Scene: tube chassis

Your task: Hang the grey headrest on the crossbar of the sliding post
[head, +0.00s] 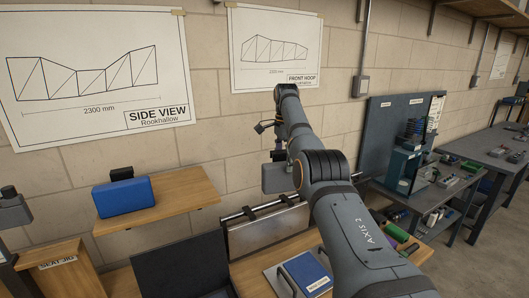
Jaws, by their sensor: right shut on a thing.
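My right arm reaches in from the lower right and bends down at its far end. Its right gripper (279,156), small and partly hidden by the arm, is shut on a grey block, which looks like the grey headrest (273,180). The headrest hangs below the gripper, in front of the wall. Its right side is covered by my arm. At the left edge, a grey block with a black knob (13,212) sits on a dark upright, partly cut off. I cannot tell whether this is the sliding post; no crossbar shows clearly. My left gripper is not in view.
A tilted panel (262,232) and blue booklet (306,273) are below the headrest. A cluttered bench (435,188) stands right.

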